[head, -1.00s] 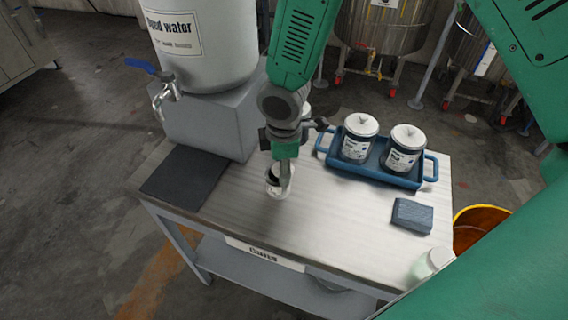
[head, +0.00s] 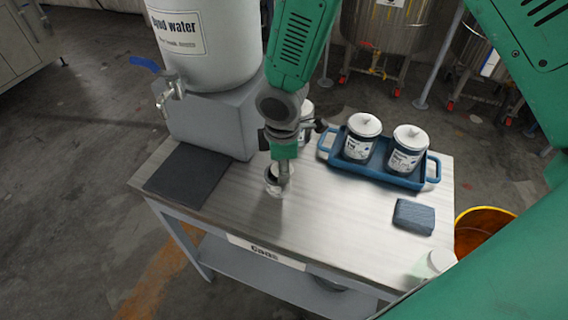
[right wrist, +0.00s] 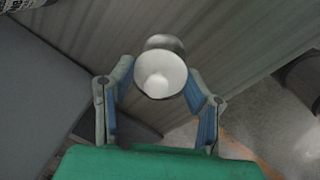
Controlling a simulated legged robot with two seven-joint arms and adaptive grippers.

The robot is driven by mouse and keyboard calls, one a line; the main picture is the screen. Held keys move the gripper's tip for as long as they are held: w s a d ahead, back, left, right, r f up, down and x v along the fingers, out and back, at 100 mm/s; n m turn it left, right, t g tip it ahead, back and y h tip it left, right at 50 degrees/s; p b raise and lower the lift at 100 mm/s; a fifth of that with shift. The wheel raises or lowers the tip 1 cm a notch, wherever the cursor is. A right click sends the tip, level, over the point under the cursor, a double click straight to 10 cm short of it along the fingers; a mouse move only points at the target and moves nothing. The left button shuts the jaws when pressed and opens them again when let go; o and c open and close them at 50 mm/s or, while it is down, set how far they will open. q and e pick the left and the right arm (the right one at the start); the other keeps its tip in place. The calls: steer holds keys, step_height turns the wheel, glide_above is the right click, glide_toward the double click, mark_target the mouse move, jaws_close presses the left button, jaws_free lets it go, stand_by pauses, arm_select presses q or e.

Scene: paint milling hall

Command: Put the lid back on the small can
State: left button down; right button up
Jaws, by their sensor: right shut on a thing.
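My right gripper (head: 279,184) reaches down from the top centre in the head view, just above the front middle of the bench. In the right wrist view (right wrist: 160,88) its blue-padded fingers are shut on a round white lid (right wrist: 160,72). A grey round shape (right wrist: 166,43) shows just beyond the lid; I cannot tell if it is the can. Contact between lid and can cannot be told. My left gripper is not in view.
A blue tray (head: 432,179) holds two white-lidded cans. Another can (head: 305,112) stands behind my wrist. A water tank (head: 205,60) on a grey block, a dark mat (head: 187,176), a blue-grey sponge (head: 414,216) and a pale container (head: 438,262) surround the clear bench middle.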

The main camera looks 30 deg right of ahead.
steer(key=shift+a+f, duration=0.15)
steer(key=o, duration=1)
steer(key=shift+c, duration=0.2)
steer(key=shift+o, duration=1)
steer(key=shift+w, duration=0.1)
steer(key=o, duration=0.5)
steer(key=shift+r+p, duration=3.5)
steer(key=shift+r, duration=0.15)
